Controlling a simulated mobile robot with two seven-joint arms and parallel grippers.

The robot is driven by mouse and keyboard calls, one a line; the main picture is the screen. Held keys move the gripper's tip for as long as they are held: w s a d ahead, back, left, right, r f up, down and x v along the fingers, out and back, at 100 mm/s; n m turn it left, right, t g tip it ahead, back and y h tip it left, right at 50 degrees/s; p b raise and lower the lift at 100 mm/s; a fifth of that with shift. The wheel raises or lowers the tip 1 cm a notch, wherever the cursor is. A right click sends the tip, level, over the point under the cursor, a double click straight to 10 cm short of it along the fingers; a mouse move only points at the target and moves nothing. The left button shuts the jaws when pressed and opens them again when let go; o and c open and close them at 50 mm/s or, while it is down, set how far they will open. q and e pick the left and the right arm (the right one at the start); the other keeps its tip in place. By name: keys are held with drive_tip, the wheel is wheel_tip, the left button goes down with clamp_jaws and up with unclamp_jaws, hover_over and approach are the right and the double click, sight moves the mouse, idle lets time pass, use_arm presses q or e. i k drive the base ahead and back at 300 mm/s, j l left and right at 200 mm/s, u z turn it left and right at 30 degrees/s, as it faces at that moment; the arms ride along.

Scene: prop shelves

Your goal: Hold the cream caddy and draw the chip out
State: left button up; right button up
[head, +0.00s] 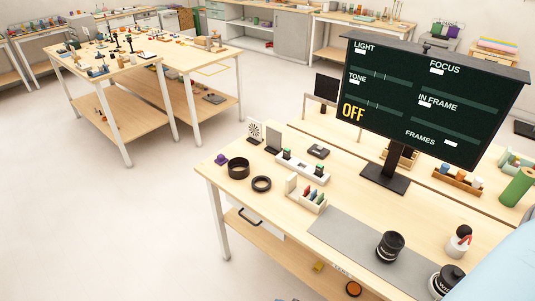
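The cream caddy (292,186) stands on the near wooden table, just left of the grey mat. It is a small holder with a taller back wall at its left end. Neither of my grippers is in view, and nothing touches the caddy.
Behind the caddy is a white strip (303,167) with dark-and-green pieces. Dark rings (261,184) lie to its left. The grey mat (345,236) is mostly bare, with a black lens (390,247) on it. A large screen (425,100) reading OFF stands behind.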

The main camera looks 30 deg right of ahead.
sight(313, 193)
drive_tip(key=i+j, duration=0.15)
drive_tip(key=i, duration=0.3)
drive_tip(key=i+j, duration=0.15)
drive_tip(key=i, duration=0.3)
drive_tip(key=i+j+z, duration=0.1)
drive_tip(key=i, duration=0.35)
drive_tip(key=i+j+z, duration=0.1)
drive_tip(key=z, duration=0.35)
drive_tip(key=i+j+z, duration=0.15)
drive_tip(key=z, duration=0.3)
drive_tip(key=i+j+z, duration=0.2)
drive_tip(key=z, duration=0.3)
drive_tip(key=i+j+z, duration=0.1)
drive_tip(key=j+z, duration=0.15)
drive_tip(key=z, duration=0.2)
drive_tip(key=j+z, duration=0.25)
drive_tip(key=z, duration=0.2)
drive_tip(key=j+z, duration=0.3)
drive_tip(key=z, duration=0.15)
drive_tip(key=i+j+z, duration=0.2)
drive_tip(key=z, duration=0.15)
drive_tip(key=i+j+z, duration=0.4)
drive_tip(key=k+l, duration=0.1)
